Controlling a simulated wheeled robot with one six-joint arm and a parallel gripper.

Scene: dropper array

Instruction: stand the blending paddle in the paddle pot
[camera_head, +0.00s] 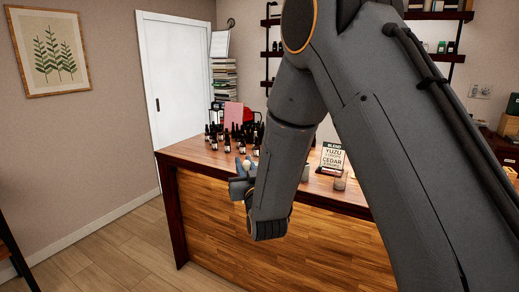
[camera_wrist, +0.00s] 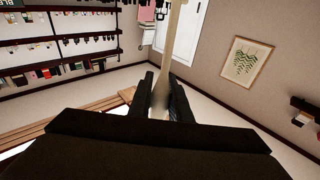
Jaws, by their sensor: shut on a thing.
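The blending paddle (camera_wrist: 175,42) is a long pale wooden piece in the wrist view. My gripper (camera_wrist: 161,98) is shut on it, with one dark finger on each side, and the paddle points up and away from the fingers. In the head view my gripper (camera_head: 240,185) hangs at the front edge of the wooden counter, left of my forearm. A small pale spot shows at the gripper there, too small to tell. A small cup-like vessel (camera_head: 340,183) stands on the counter right of my forearm; I cannot tell whether it is the paddle pot.
The counter (camera_head: 190,152) holds several dark dropper bottles (camera_head: 228,140) behind my gripper. A sign reading "BLEND" (camera_head: 332,157) stands to the right. My arm hides the counter's middle. A white door (camera_head: 177,75) and wall shelves are behind. The floor at left is clear.

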